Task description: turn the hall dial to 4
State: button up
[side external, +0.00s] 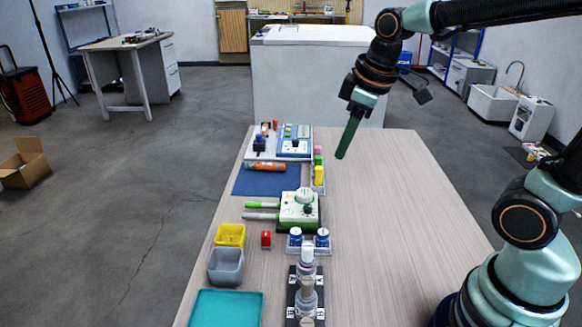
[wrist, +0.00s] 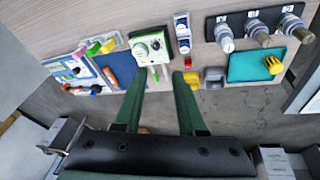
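A white and green box (side external: 299,212) with a round pale dial (side external: 304,195) on top stands mid-table; I cannot read a label naming it the hall dial. The box (wrist: 157,38) and its dial (wrist: 141,48) also show in the wrist view, with small marks too blurred to read the setting. A second unit, a blue and white panel (side external: 295,143) with a dark knob, lies further back. My gripper (side external: 342,154) hangs over the table, behind and right of the box, touching nothing. In the wrist view its two green fingers (wrist: 160,80) are apart with nothing between them.
Two probes (side external: 262,205) with green and grey handles lie left of the box. The table's right side is clear.

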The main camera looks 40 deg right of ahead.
jog(key=w+f+n+g, duration=0.2)
jog(key=w+f+n, duration=0.1)
jog(key=w+n, duration=0.15)
jog(key=n+g, duration=0.2)
jog(key=n, duration=0.2)
send_near(308, 207)
notch_tip(308, 207, down, 8)
jog(key=shift+s+f, duration=0.1)
jog(key=shift+f, duration=0.1)
grip_shut()
